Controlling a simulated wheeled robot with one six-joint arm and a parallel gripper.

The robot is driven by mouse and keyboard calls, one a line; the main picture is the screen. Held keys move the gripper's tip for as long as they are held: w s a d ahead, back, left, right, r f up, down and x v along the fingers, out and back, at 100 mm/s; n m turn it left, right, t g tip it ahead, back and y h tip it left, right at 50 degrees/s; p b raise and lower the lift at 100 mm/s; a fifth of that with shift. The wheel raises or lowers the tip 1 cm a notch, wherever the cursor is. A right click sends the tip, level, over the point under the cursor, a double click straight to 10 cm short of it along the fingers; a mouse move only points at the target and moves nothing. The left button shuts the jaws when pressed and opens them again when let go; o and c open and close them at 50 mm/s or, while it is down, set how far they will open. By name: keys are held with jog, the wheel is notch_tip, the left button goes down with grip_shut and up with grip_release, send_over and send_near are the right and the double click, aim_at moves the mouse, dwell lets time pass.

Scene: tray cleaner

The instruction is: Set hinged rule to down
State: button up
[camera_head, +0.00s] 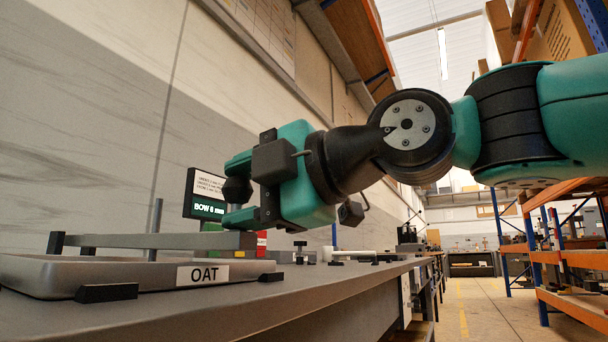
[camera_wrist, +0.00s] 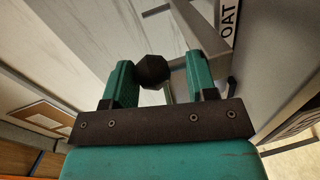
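The hinged rule (camera_head: 160,241) is a long grey bar lying nearly level just above the tray (camera_head: 60,280) labelled OAT. Its metal bar also shows in the wrist view (camera_wrist: 207,35). My gripper (camera_head: 237,189) is above the rule's right end, fingers pointing left. In the wrist view my gripper (camera_wrist: 161,82) is open, with a dark faceted knob (camera_wrist: 152,71) between its fingers. The knob is close to the left finger, with a clear gap to the right finger. I cannot tell whether it touches the left finger, or how it joins the rule.
A small sign (camera_head: 207,193) reading "BOW 8 mm" stands behind my gripper. A thin upright rod (camera_head: 155,230) rises by the tray. Red and green items and small dark fittings (camera_head: 300,252) sit farther along the bench (camera_head: 300,290). The wall is close on the left.

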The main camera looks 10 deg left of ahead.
jog(key=shift+f, duration=0.1)
jog(key=b+v, duration=0.1)
jog(key=v, duration=1.6)
jog(key=shift+d, duration=0.2)
jog(key=shift+s, duration=0.1)
